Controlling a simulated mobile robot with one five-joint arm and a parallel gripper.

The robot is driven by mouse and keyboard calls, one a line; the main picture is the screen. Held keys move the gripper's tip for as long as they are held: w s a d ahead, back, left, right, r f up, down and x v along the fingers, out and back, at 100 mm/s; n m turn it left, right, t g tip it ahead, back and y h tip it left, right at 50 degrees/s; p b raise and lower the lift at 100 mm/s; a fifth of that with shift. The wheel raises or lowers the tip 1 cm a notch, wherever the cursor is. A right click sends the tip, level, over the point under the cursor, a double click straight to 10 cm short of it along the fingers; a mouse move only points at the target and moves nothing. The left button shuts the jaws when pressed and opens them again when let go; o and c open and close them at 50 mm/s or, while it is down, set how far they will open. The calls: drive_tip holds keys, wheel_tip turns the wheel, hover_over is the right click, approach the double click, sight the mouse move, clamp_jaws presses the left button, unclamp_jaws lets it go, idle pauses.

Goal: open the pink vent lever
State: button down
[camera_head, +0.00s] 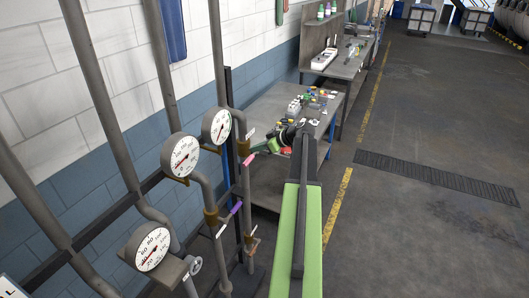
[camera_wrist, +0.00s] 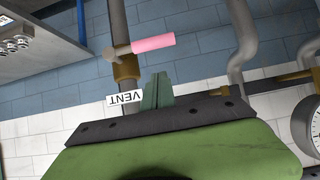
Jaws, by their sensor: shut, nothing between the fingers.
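The pink vent lever (camera_wrist: 153,43) shows in the wrist view, sticking out to the right from a brass valve (camera_wrist: 126,68) on a vertical pipe. A white tag reading VENT (camera_wrist: 124,97), upside down in this view, sits just below the valve. In the head view the pink lever (camera_head: 248,160) is small, beside the pipes. My gripper (camera_wrist: 157,78) is shut and empty, its green fingertips short of the lever in the picture, with a visible gap. In the head view my gripper (camera_head: 262,147) is just right of and above the lever, partly hidden by my arm.
White dial gauges (camera_head: 181,157) stand on the pipes at left. A purple lever (camera_head: 235,208) is lower on the same pipework. A workbench (camera_head: 265,108) with small items stands behind my gripper. Open floor (camera_head: 430,210) lies to the right.

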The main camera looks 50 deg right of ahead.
sight(252, 156)
drive_tip(key=f+b, duration=0.1)
drive_tip(key=w+f+b, duration=0.1)
drive_tip(key=f, duration=0.1)
drive_tip(key=w+f+b, duration=0.1)
drive_tip(key=f+b, duration=0.1)
drive_tip(key=shift+w+a+f, duration=0.1)
drive_tip(key=shift+a, duration=0.2)
drive_tip(key=shift+a, duration=0.35)
drive_tip(key=shift+d, duration=0.1)
